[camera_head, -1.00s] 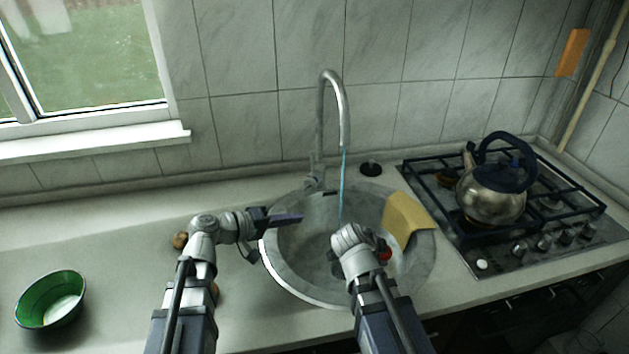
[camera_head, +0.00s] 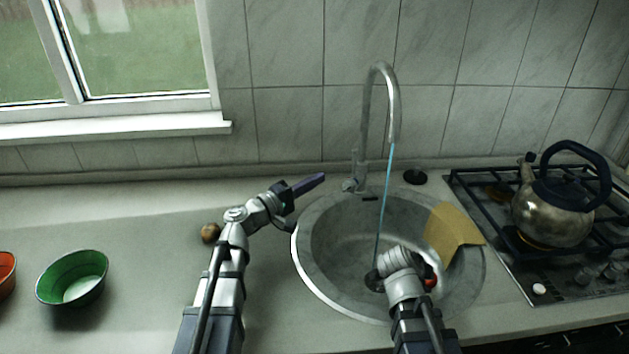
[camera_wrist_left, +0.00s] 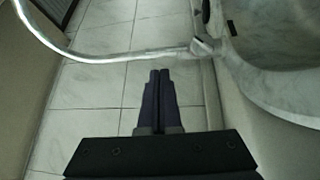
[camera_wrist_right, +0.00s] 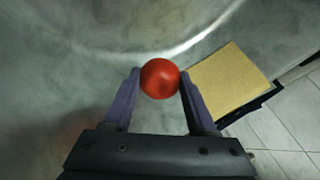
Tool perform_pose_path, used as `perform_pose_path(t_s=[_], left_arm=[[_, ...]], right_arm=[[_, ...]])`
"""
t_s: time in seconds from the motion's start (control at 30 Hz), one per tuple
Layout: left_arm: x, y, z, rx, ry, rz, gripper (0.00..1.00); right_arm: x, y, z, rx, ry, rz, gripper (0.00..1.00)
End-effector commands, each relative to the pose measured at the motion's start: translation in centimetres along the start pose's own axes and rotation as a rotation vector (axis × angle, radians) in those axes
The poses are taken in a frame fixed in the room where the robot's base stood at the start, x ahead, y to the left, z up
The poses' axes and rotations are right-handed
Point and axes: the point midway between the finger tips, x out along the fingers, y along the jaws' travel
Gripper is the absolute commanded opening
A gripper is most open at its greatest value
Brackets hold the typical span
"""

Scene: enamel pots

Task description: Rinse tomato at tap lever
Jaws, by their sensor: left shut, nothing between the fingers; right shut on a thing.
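The red tomato (camera_head: 430,282) shows only as a small patch beside my right gripper over the sink. The right wrist view shows the tomato (camera_wrist_right: 160,78) held between the two fingers of my right gripper (camera_wrist_right: 160,85). A thin blue water stream (camera_head: 384,200) runs from the curved tap (camera_head: 392,105) down to the left of that gripper; I cannot tell whether it touches the tomato. The tap lever (camera_head: 349,185) is low at the tap's base. My left gripper (camera_head: 322,178) is shut and empty, just left of the lever and apart from it in the picture.
The round sink (camera_head: 300,245) has a yellow cloth (camera_head: 452,236) over its right rim. A kettle (camera_head: 552,212) stands on the stove at right. A green bowl (camera_head: 72,278), part of an orange bowl (camera_head: 6,274) and a brown round thing (camera_head: 210,233) are on the left counter.

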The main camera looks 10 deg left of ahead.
Motion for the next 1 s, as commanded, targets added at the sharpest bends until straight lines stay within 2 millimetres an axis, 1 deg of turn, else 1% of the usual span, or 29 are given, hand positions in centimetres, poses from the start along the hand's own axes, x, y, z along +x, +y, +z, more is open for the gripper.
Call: perform_pose_path(t_s=[0.03, 0.2, 0.33, 0.5, 0.7, 1.0], left_arm=[[1.4, 0.1, -0.1, 0.000, -0.004, 0.000, 0.00], [5.0, 0.1, -0.1, 0.000, -0.004, 0.000, 0.00], [7.2, 0.1, -0.1, 0.000, -0.004, 0.000, 0.00], [9.3, 0.0, 0.0, 0.000, -0.003, 0.000, 0.00], [10.3, 0.0, 0.0, 0.000, 0.000, 0.000, 0.00], [10.3, 0.0, 0.0, 0.001, 0.000, -0.001, 0.00]], right_arm=[[-0.2, -0.1, -0.1, 0.000, 0.000, 0.000, 0.01], [-0.5, -0.3, -0.3, 0.000, 0.000, 0.000, 0.01], [-0.6, -0.4, -0.4, 0.000, 0.000, 0.000, 0.01], [-0.8, -0.5, -0.5, 0.000, 0.000, 0.000, 0.01], [-0.8, -0.6, -0.5, 0.000, 0.000, 0.000, 0.01], [-0.8, -0.6, -0.5, 0.000, 0.000, 0.000, 0.01]])
